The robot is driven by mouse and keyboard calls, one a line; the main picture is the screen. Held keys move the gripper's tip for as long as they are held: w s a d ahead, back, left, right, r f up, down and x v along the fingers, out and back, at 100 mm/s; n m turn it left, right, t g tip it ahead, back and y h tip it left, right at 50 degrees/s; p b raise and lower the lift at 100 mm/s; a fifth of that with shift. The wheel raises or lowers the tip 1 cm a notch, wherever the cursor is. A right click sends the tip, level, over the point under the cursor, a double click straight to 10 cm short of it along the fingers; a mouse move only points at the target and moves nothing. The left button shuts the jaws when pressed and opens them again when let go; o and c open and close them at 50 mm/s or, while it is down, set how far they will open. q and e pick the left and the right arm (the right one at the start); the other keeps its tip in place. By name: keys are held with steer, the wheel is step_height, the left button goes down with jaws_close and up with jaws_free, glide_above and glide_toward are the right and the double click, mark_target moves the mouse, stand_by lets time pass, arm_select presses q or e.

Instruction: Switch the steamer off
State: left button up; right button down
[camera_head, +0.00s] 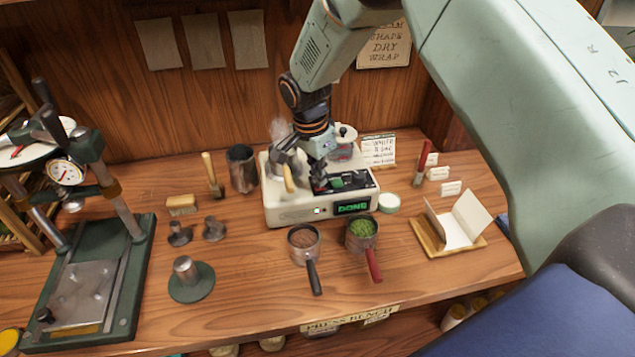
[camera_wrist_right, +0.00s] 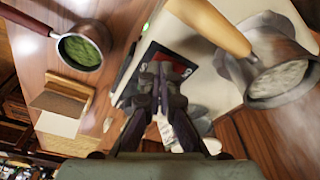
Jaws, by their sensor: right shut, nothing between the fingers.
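The steamer (camera_head: 290,212) is a cream box on the bench with a green lit display (camera_head: 352,208) reading "DONE" and a small green light (camera_head: 318,211) on its front. Steam rises at a metal cup (camera_head: 284,160) with a wooden handle on its left top; the cup also shows in the right wrist view (camera_wrist_right: 280,80). My right gripper (camera_head: 320,184) is shut and empty, pointing down at the dark control panel on the steamer's top. In the right wrist view its fingertips (camera_wrist_right: 163,72) are over that panel; contact cannot be told. My left gripper is not in view.
Two handled cups, one with brown leaf (camera_head: 303,238) and one with green leaf (camera_head: 361,228), stand in front of the steamer. A press (camera_head: 125,270) stands at left. A wooden tray with paper (camera_head: 430,240) lies at right.

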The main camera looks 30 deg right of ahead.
steer(key=shift+f, duration=0.15)
steer(key=shift+s, duration=0.1)
steer(key=shift+f, duration=0.25)
steer(key=shift+r+p, duration=2.7)
steer(key=shift+r, duration=0.9)
steer(key=shift+f, duration=0.1)
steer(key=shift+s, duration=0.1)
